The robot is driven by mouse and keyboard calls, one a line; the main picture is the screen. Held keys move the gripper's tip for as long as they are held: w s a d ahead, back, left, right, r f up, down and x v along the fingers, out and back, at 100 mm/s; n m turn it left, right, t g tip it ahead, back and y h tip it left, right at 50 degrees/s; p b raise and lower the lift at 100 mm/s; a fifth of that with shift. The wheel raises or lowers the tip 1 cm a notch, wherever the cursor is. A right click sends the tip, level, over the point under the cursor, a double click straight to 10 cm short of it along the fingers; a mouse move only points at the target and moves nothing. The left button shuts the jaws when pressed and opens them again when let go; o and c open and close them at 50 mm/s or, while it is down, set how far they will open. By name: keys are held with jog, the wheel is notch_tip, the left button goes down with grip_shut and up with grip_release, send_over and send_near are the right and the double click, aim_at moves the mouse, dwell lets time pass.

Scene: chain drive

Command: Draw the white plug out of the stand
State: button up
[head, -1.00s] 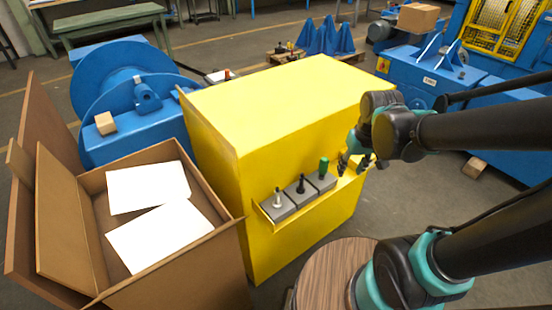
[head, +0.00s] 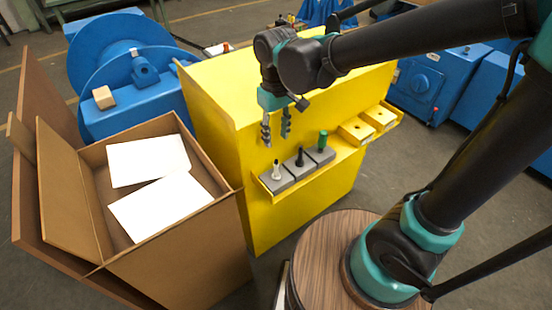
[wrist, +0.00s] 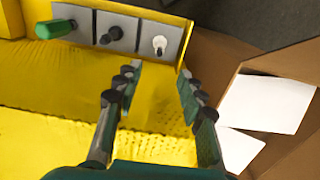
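The white plug (head: 275,169) stands upright in a grey block, the stand (head: 275,185), at the left end of the yellow shelf. In the wrist view the white plug (wrist: 160,44) is at the top, beyond my fingertips. My gripper (head: 276,138) points down above the shelf, higher than the plug and apart from it. In the wrist view my gripper (wrist: 160,70) has its fingers spread with nothing between them.
A black plug (head: 300,156) and a green plug (head: 323,140) stand in grey blocks right of the white one. Yellow trays (head: 368,128) are farther right. The yellow cabinet (head: 255,125) rises behind. An open cardboard box (head: 180,260) with white sheets stands left.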

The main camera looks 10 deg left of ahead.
aim_at(276, 164)
notch_tip(276, 164, down, 15)
jog(key=shift+f, duration=0.1)
dwell(0.5)
grip_shut()
dwell(0.4)
